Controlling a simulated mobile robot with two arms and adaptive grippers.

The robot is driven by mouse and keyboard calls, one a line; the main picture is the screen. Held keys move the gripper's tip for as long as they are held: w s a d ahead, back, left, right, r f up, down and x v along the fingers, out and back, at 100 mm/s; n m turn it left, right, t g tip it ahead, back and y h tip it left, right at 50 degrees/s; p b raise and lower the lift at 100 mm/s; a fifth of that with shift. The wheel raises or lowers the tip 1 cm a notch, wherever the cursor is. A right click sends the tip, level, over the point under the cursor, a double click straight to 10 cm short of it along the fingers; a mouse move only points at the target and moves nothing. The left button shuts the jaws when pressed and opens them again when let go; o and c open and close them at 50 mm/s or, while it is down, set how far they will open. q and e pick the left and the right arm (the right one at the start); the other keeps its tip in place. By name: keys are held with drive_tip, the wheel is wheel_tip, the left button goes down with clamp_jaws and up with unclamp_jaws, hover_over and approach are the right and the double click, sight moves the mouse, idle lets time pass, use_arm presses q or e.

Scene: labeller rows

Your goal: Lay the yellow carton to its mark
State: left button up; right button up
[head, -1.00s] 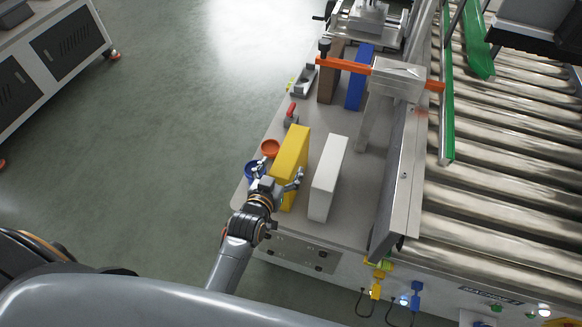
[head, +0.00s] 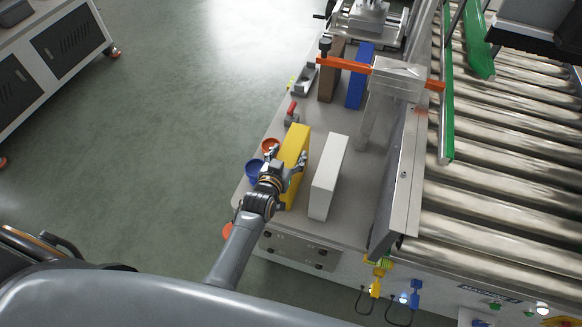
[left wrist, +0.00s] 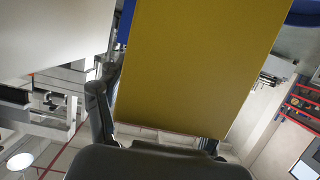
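The yellow carton (head: 295,148) stands upright on the grey bench (head: 335,233), with a white carton (head: 328,178) to its right. My left gripper (head: 285,160) reaches over the near end of the yellow carton, one finger on each side. In the left wrist view the yellow carton (left wrist: 195,65) fills the middle. One finger shows left of it, seemingly with a narrow gap; the other is mostly hidden. The gripper looks open around the carton, which still stands on the bench. My right gripper is out of view. I cannot make out a mark for the carton.
A blue bowl (head: 254,170) and an orange bowl (head: 269,146) sit left of the yellow carton. Brown (head: 328,82) and blue (head: 357,88) cartons stand farther back beneath an orange bar (head: 343,64). A metal guard (head: 402,180) and roller conveyor (head: 500,190) lie right.

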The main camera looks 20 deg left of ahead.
use_arm(q)
clamp_jaws()
